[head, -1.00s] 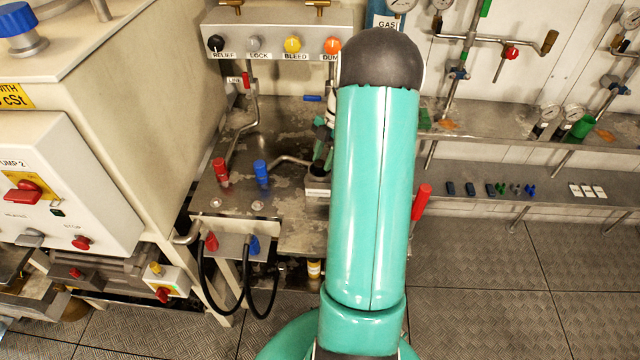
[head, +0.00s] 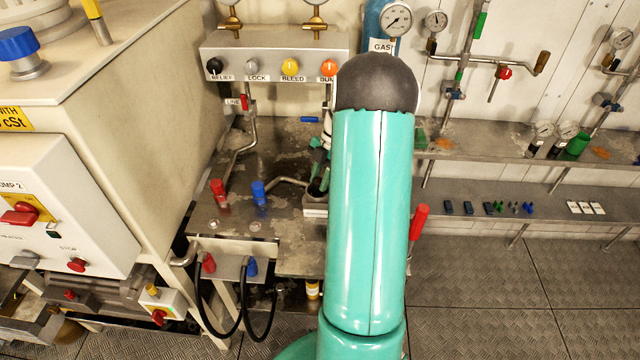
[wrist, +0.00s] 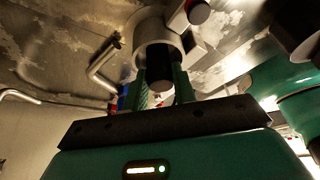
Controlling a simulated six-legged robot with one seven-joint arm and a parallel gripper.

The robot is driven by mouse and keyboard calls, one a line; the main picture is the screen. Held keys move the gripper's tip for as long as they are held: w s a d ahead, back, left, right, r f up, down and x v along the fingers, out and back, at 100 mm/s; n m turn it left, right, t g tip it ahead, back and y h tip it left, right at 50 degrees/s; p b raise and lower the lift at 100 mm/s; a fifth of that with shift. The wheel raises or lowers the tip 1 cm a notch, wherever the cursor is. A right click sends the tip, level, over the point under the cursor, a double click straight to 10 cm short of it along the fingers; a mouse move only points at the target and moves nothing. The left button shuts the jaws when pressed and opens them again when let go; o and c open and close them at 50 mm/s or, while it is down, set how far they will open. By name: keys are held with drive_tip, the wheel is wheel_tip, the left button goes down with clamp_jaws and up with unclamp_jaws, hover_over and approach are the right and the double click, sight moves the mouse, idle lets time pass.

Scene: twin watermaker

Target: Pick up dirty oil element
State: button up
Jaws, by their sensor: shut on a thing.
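My gripper (wrist: 160,72) is shut on a dark cylinder, which I take to be the dirty oil element (wrist: 162,79). Its round, brownish end shows between the two green fingers in the wrist view. The far end of the element meets a pale round housing (wrist: 150,24), and I cannot tell whether it is still inside. In the head view my gripper (head: 319,168) is low over the bench, left of my arm and above a small pale box-like holder (head: 315,208). My arm hides part of this area.
The metal bench (head: 280,235) carries a red-capped fitting (head: 219,193) and a blue-capped fitting (head: 259,193) close left of my gripper. A valve panel (head: 275,65) stands behind. A red handle (head: 418,222) is right of my arm. A shelf (head: 540,185) at right holds small parts.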

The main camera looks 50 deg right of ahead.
wheel_tip(320, 180, up, 17)
idle(0.5)
drive_tip(key=shift+f, duration=0.1)
drive_tip(key=o, duration=0.3)
drive_tip(key=c, duration=0.3)
